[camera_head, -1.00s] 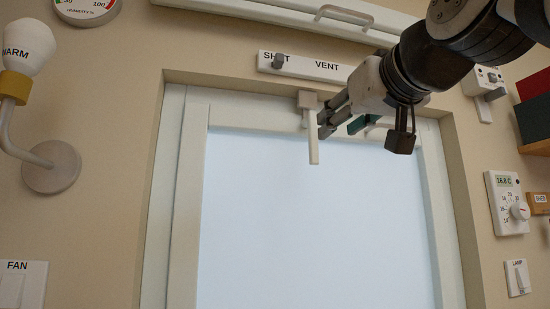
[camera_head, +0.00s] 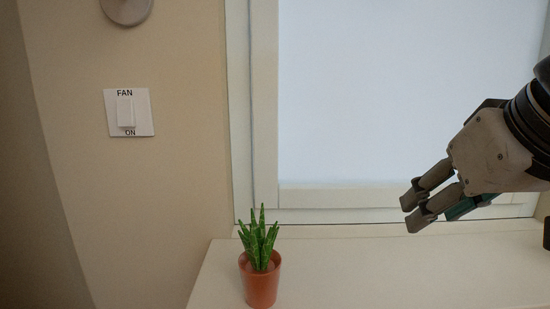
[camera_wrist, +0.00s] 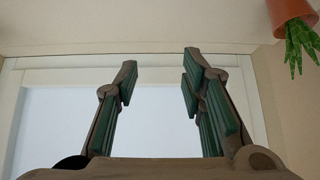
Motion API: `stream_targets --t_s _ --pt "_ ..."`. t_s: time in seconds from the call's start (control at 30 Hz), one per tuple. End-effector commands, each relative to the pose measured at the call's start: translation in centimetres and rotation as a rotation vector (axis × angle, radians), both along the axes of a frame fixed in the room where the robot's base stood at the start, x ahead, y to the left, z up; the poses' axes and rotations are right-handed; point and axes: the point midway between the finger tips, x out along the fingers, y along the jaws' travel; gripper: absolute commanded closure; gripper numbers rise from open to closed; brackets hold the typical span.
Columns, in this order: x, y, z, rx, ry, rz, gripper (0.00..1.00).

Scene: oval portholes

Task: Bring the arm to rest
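My gripper (camera_head: 414,208) is at the right of the head view, in front of the lower right part of the window, above the sill. Its fingers point left and a little down. In the wrist view my gripper (camera_wrist: 159,74) has its green-padded fingers apart with nothing between them, so it is open and empty. It touches nothing that I can see. Most of my arm is outside the head view.
A potted plant (camera_head: 260,284) stands on the pale sill (camera_head: 350,275), left of my gripper and well apart; the plant pot (camera_wrist: 288,10) also shows in the wrist view. A fan switch (camera_head: 127,112) is on the left wall. The sill between is clear.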

Motion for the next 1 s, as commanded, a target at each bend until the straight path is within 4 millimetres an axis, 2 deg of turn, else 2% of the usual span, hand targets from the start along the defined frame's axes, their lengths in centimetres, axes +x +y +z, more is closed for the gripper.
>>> stream_targets --t_s 0.03,0.1,0.2,0.4,0.9,1.0 --pt "-1.7 0.1 -2.8 -0.002 0.078 -0.002 0.63" --pt "-4.1 0.2 -6.3 -0.005 0.184 -0.003 0.63" --pt "-7.4 0.3 -10.3 -0.01 0.317 -0.01 0.63" --pt "-14.1 0.2 -16.7 -0.025 0.556 -0.023 0.63" --pt "-13.7 -0.1 -5.1 -0.032 0.376 -0.027 0.63" --pt "-13.7 -0.1 -3.6 -0.033 0.348 -0.026 0.63"
